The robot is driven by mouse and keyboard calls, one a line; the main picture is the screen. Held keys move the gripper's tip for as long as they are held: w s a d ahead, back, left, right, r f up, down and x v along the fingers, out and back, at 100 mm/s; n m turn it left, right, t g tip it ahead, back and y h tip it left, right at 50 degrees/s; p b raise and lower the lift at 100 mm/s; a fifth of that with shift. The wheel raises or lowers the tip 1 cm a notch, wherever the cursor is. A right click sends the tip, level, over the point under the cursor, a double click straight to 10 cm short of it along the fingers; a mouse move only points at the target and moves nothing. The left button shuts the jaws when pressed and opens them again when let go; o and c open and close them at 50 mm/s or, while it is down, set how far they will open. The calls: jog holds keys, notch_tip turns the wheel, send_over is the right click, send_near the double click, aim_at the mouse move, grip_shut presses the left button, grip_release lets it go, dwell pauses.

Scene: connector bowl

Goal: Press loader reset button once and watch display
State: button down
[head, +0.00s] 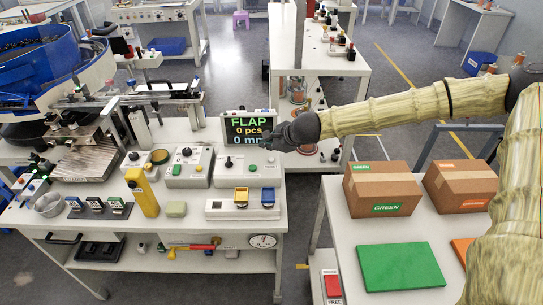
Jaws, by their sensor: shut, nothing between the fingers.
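Below the display is a light control box (240,178) with a black knob and a green button (253,168). Left of it is another control box (188,177) with a black knob (186,152). The labels are too small to read, so I cannot tell which control is the loader reset button. My gripper appears above the boxes, apart from the green button.
A blue bowl feeder (48,75) and a metal rail mechanism (130,100) fill the back left. A yellow upright device (142,193) and a tray with yellow and blue blocks (242,213) stand in front. Cardboard boxes (383,187) and a green plate (400,266) lie on the right table.

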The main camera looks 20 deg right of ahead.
jog(key=shift+r+p, duration=0.8)
jog(key=shift+r, duration=0.45)
